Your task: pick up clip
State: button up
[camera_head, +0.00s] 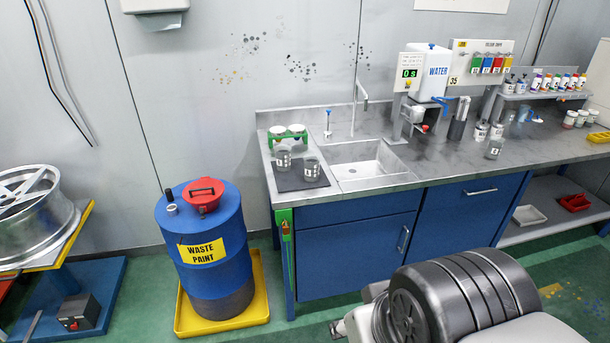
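I cannot make out a clip for certain in the head view. A green holder (284,221) with a small orange part hangs at the left front corner of the blue bench; it is too small to tell whether a clip is there. Part of my own arm, dark and ridged, fills the lower right of the view. My gripper's fingers do not show.
The bench (350,207) carries a sink (362,170), a dark mat (300,181) with two cups, and a water dispenser (430,75). A blue waste paint drum (208,225) stands on a yellow tray (262,300). A wheel (38,212) lies at left.

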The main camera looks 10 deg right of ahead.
aim_at(286, 234)
jog(key=u, duration=0.25)
jog(key=i+l+u, duration=0.2)
jog(key=l+u, duration=0.15)
jog(key=i+l+u, duration=0.15)
jog(key=l+u, duration=0.25)
jog(key=i+l+u, duration=0.1)
jog(key=l+u, duration=0.65)
jog(key=l, duration=0.65)
